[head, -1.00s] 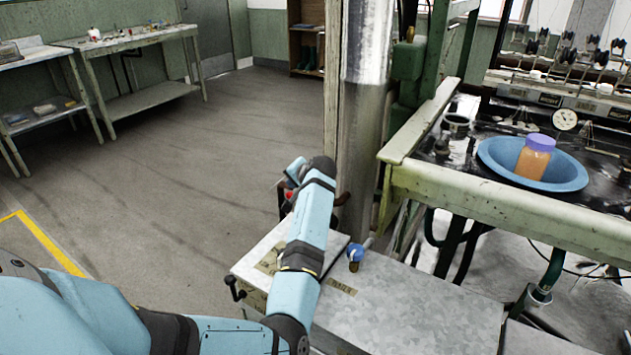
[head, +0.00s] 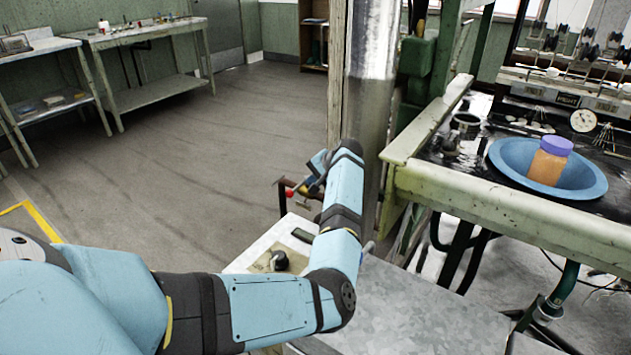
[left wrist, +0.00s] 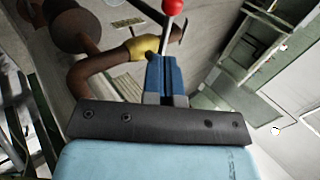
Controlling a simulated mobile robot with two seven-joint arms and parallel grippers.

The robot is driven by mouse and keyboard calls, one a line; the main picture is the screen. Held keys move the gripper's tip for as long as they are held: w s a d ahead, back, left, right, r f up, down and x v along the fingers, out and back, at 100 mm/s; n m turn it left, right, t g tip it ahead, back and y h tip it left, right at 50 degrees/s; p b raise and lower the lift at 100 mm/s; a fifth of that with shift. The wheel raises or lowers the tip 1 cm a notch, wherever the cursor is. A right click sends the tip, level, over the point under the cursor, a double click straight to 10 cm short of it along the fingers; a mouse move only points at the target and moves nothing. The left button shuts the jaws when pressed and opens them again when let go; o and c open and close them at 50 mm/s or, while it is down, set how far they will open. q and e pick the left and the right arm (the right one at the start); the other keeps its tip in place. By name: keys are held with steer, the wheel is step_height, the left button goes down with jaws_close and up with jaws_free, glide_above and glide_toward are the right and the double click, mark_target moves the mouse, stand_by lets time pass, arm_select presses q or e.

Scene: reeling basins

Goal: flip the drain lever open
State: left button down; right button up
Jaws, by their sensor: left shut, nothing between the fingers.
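The drain lever is a thin rod with a red ball end (head: 289,193), beside the metal column in the head view. In the left wrist view its red ball (left wrist: 173,6) is at the top edge, and the rod runs down towards a brass valve body (left wrist: 142,47) on a rusty brown pipe (left wrist: 85,75). My left gripper (left wrist: 165,72) is shut and empty, its blue fingers close to the rod and the brass body. I cannot tell whether they touch. In the head view the gripper (head: 317,168) is partly hidden by its own wrist. My right gripper is out of view.
A metal-topped box (head: 420,305) stands below my left arm, with a black knob (head: 279,261) beside the arm. The metal column (head: 370,100) is close behind the wrist. A green bench rail (head: 500,205) and a blue basin (head: 597,185) holding a jar (head: 549,165) are right. Floor at left is clear.

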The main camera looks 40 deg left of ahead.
mark_target(299, 186)
arm_select(q)
steer(key=b+x, duration=0.2)
steer(key=x, duration=0.4)
steer(key=shift+f, duration=0.2)
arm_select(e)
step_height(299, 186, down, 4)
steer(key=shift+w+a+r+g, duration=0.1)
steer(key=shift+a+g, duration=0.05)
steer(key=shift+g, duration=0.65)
arm_select(q)
steer(key=shift+a, duration=0.1)
